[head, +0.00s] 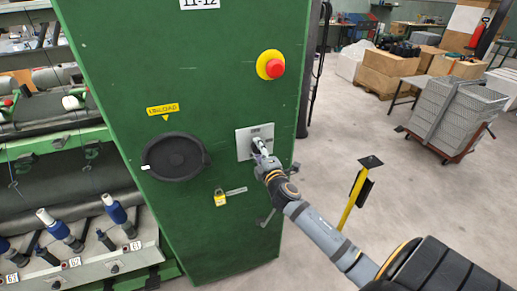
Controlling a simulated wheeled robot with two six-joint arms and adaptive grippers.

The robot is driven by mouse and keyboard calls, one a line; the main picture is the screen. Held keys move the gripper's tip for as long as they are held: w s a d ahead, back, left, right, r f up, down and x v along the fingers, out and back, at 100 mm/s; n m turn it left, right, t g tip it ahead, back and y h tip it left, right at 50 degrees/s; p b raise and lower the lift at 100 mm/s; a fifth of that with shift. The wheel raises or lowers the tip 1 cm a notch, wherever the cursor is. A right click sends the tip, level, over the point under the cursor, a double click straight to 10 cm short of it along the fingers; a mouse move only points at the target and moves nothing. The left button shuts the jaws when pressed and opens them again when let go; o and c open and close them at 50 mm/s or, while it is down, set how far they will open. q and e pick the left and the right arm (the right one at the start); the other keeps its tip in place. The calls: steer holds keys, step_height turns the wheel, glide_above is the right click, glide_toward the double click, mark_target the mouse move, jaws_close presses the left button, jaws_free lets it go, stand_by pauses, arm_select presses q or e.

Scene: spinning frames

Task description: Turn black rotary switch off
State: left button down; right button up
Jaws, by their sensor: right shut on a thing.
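The black rotary switch (257,145) sits on a light grey square plate (242,145) on the green machine panel (215,100). My right gripper (260,149) reaches in from the lower right and is shut on the switch. The fingers cover most of the knob, so its exact angle cannot be told. My left gripper is not in view.
A red emergency button on a yellow ring (270,65) is above the switch. A large black round dial (174,157) under a yellow label is to the left.

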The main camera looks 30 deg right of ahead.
steer(key=shift+f+n, duration=0.15)
steer(key=shift+n, duration=0.25)
steer(key=o, duration=1.1)
steer(key=shift+s, duration=0.1)
steer(key=v, duration=1.2)
steer(key=shift+a, duration=0.15)
